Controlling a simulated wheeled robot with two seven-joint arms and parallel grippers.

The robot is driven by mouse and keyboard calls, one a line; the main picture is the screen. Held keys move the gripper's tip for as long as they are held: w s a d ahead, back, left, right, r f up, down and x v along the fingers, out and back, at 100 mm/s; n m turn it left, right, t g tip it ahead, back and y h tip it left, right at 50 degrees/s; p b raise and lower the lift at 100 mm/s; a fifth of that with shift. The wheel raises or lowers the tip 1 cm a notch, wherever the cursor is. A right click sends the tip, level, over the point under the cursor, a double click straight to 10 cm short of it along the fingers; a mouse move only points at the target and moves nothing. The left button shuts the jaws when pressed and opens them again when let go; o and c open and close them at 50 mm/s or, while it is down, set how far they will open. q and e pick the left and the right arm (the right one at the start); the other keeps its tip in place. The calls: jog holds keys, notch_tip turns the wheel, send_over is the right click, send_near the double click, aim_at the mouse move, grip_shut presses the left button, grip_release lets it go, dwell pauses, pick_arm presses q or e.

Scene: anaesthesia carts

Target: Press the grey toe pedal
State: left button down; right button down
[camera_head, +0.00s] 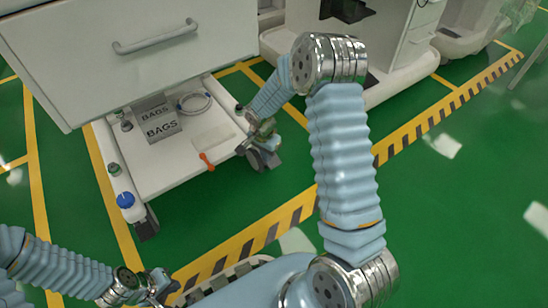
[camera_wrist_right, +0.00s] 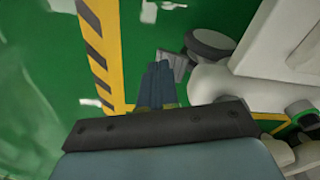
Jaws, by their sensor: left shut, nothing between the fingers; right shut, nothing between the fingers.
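The grey toe pedal (camera_wrist_right: 180,62) shows in the right wrist view as a small grey plate beside a caster wheel (camera_wrist_right: 210,44) of the cart. My right gripper (camera_wrist_right: 158,70) is shut and empty, its fingertips close to the pedal's left side; I cannot tell whether they touch. In the head view my right gripper (camera_head: 266,136) is low at the cart base's front right corner, above a caster, and the pedal cannot be made out there. My left gripper (camera_head: 168,287) is shut and empty at the bottom left, away from the cart.
The cart's white base shelf (camera_head: 185,170) holds boxes marked BAGS (camera_head: 157,119), a coiled hose (camera_head: 195,102) and an orange lever (camera_head: 207,161) at its front edge. A blue-capped part (camera_head: 126,201) is at its left corner. A drawer with a handle (camera_head: 155,37) overhangs it.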

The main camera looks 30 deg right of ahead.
notch_tip(320, 180, up, 9)
jog(key=p, duration=0.1)
jog(key=shift+s+a+r+p, duration=0.15)
jog(key=shift+s+a+p, duration=0.05)
jog(key=shift+a+p, duration=0.2)
jog(key=s+a+f+n+y, duration=0.5)
jog(key=s+a+f+n, duration=0.6)
jog(key=s+a+f, duration=0.75)
notch_tip(320, 180, up, 15)
jog(key=s+d+p, duration=0.1)
jog(key=p, duration=1.3)
jog(key=shift+s+r+n, duration=0.15)
jog(key=shift+s+n, duration=0.15)
jog(key=shift+s, duration=0.1)
jog(key=shift+w, duration=0.15)
